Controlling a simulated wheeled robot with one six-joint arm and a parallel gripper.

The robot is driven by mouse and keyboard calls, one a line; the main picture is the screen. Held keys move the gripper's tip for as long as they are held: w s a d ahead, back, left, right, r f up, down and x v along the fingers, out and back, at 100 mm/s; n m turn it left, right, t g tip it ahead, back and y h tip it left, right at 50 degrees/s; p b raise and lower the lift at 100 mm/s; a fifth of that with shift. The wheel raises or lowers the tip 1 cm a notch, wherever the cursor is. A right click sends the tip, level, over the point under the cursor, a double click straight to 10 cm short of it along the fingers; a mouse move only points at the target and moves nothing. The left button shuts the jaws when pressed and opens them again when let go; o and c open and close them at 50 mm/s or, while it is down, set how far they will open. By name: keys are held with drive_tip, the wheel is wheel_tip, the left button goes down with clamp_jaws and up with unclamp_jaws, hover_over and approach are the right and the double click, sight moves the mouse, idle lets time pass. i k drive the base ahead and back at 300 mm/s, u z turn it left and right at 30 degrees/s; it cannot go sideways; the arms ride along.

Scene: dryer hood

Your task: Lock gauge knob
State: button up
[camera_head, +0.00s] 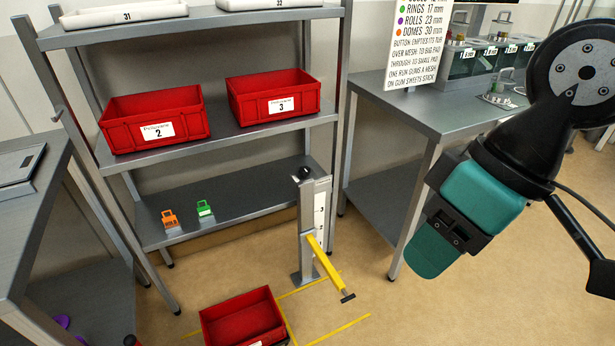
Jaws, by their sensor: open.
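The gauge is a grey upright post (307,230) standing on the floor in front of the rack. A round black knob (304,173) sits near its top. A white scale strip (320,212) runs down its right side. A yellow arm (321,259) slopes from the post down to a dark end piece. Whether the knob is tight or loose cannot be seen. My gripper (434,258), with teal parts, hangs at the right, seen from the side. It is open, with nothing visible in it, and is apart from the knob, to its right in the picture.
A red bin (243,318) stands on the floor by yellow lines. A steel table (430,110) stands behind my arm; another bench (30,215) is at left.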

sight(305, 171)
drive_tip(key=z, duration=0.75)
drive_tip(key=k, duration=0.1)
drive_tip(key=u, duration=1.2)
drive_tip(key=i, duration=1.05)
drive_tip(key=z, duration=0.35)
